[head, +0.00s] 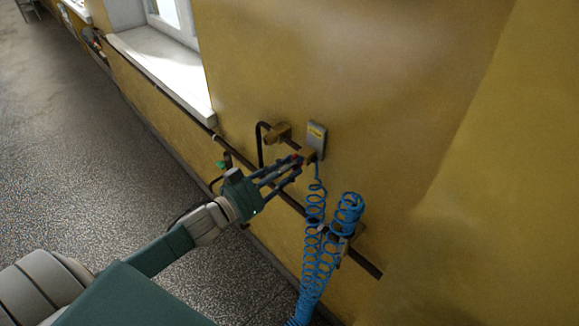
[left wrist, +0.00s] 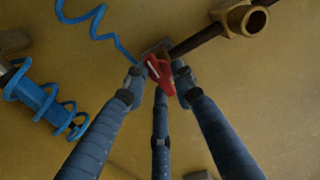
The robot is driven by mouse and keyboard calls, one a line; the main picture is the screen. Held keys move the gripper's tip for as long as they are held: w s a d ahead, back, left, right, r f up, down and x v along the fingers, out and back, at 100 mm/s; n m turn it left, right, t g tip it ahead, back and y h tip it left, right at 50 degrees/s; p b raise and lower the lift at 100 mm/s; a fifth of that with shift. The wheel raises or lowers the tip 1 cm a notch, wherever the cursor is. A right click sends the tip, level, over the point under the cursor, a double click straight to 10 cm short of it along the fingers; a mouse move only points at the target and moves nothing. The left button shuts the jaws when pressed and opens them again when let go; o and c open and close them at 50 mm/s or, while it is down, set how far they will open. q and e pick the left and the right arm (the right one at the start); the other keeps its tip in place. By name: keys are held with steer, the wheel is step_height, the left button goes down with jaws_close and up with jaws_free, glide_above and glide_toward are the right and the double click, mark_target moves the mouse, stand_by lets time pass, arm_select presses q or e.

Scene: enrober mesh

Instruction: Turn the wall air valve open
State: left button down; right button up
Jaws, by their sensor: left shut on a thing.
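The wall air valve shows in the head view as a small brass body (head: 309,157) on the yellow wall, below a grey plate with a yellow label (head: 316,138). Its red handle (left wrist: 162,76) shows in the left wrist view between the fingertips, and only a little of it shows in the head view. My left gripper (head: 292,164) has three dark fingers and is shut on the red handle. The fingers hide part of the handle and valve, so I cannot tell the handle's exact angle. My right gripper is in neither view.
A blue coiled hose (head: 316,205) hangs below the valve, beside another blue coil (head: 347,212) on a bracket. A dark pipe (head: 290,202) runs along the wall. A brass fitting (head: 278,133) sits left of the plate. The window sill (head: 165,75) juts out at upper left; the floor at left is clear.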

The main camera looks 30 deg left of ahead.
arm_select(q)
steer(key=shift+s+d+f, duration=0.1)
steer(key=shift+d, duration=0.05)
steer(key=m, duration=0.8)
steer(key=shift+d+f+m, duration=0.1)
steer(key=shift+f+m, duration=0.2)
steer(key=m, duration=0.4)
steer(key=shift+f+m, duration=0.2)
steer(key=shift+m, duration=0.1)
steer(key=shift+f+m+b, duration=0.1)
steer(key=shift+m+b, duration=0.7)
steer(key=shift+m, duration=1.5)
steer(key=c, duration=1.7)
jaws_free()
steer(key=shift+a, duration=0.2)
steer(key=shift+o, duration=0.2)
steer(key=shift+r, duration=0.25)
